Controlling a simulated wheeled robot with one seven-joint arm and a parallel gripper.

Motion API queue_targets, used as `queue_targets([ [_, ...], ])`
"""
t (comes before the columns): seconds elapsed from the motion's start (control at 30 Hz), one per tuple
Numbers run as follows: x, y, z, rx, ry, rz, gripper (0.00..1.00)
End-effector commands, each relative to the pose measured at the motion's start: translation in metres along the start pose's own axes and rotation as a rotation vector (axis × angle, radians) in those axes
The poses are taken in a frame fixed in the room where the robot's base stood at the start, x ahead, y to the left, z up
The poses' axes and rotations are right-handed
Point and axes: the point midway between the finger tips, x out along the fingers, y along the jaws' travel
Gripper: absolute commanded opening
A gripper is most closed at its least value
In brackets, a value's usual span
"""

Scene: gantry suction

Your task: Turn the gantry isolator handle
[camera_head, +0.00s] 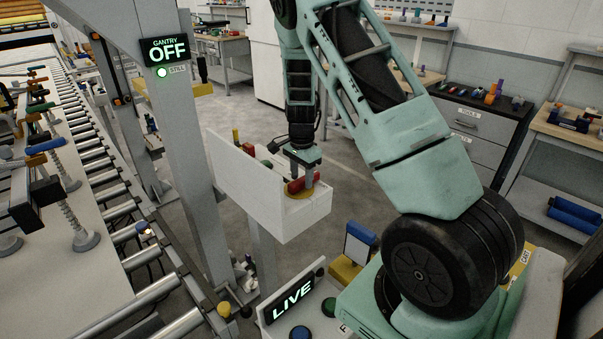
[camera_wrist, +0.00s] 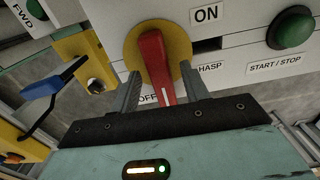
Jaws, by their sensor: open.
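The isolator handle is a red lever (camera_wrist: 153,62) on a round yellow plate (camera_wrist: 184,44), on a white panel. In the wrist view its white-marked end points down the picture, near the partly hidden OFF label (camera_wrist: 147,98); the ON label (camera_wrist: 206,14) is at the upper right. My gripper (camera_wrist: 159,80) is open, with one finger on each side of the handle. I cannot tell whether either finger touches it. In the head view, my gripper (camera_head: 303,188) reaches down to the red handle (camera_head: 296,185) at the white box's right end.
A green START/STOP button (camera_wrist: 290,27) and a HASP slot (camera_wrist: 207,44) are right of the handle. A blue lever (camera_wrist: 52,80) is at left. The gantry sign (camera_head: 166,50) reads OFF, with a green STILL light. A lower display (camera_head: 292,295) reads LIVE. A roller conveyor (camera_head: 103,170) runs at left.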

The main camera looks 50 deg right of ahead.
Motion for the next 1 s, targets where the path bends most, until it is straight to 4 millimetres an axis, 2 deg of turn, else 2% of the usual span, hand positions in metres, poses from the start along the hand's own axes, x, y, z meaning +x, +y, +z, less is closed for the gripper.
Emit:
queue_targets([
  [0.13, -0.007, -0.001, 0.000, -0.002, 0.001, -0.001, 0.45],
  [0.23, -0.021, -0.001, 0.000, -0.003, 0.001, -0.004, 0.45],
  [0.7, -0.128, -0.001, 0.000, -0.002, 0.001, -0.005, 0.45],
  [0.9, -0.160, -0.001, 0.000, -0.001, 0.000, -0.003, 0.45],
  [1.0, -0.169, -0.001, 0.000, 0.000, 0.000, -0.002, 0.45],
])
